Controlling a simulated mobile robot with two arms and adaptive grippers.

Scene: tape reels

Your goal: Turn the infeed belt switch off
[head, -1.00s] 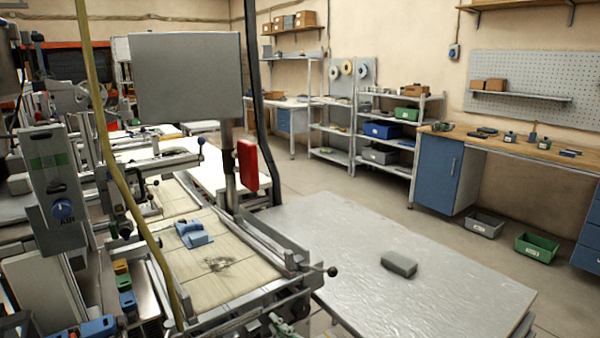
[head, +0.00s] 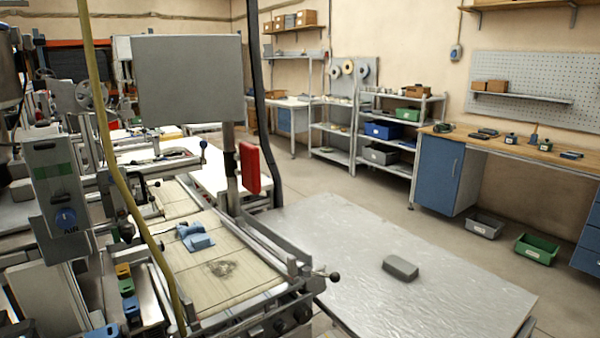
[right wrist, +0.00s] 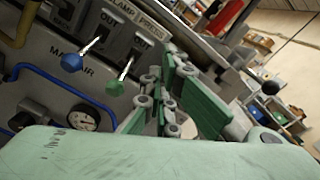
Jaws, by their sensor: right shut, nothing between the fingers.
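I cannot make out a switch marked as the infeed belt's in either view. In the right wrist view, a grey panel (right wrist: 35,50) carries lettering, partly cut off, including "CLAMP" and "PRESS". Two toggle levers stick out of it, one with a blue knob (right wrist: 72,62) and one with a green knob (right wrist: 115,88). My right gripper (right wrist: 176,95), with green finger pads, is shut and empty, in front of the panel and right of the green knob. I cannot tell whether it touches anything. Neither gripper shows in the head view; my left gripper is out of sight.
A pressure gauge (right wrist: 83,120) and a blue hose (right wrist: 60,78) are on the panel. In the head view, a pale belt (head: 230,285) carries a blue part (head: 195,237). A grey table (head: 340,240) with a grey block (head: 400,268) stands right of it.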

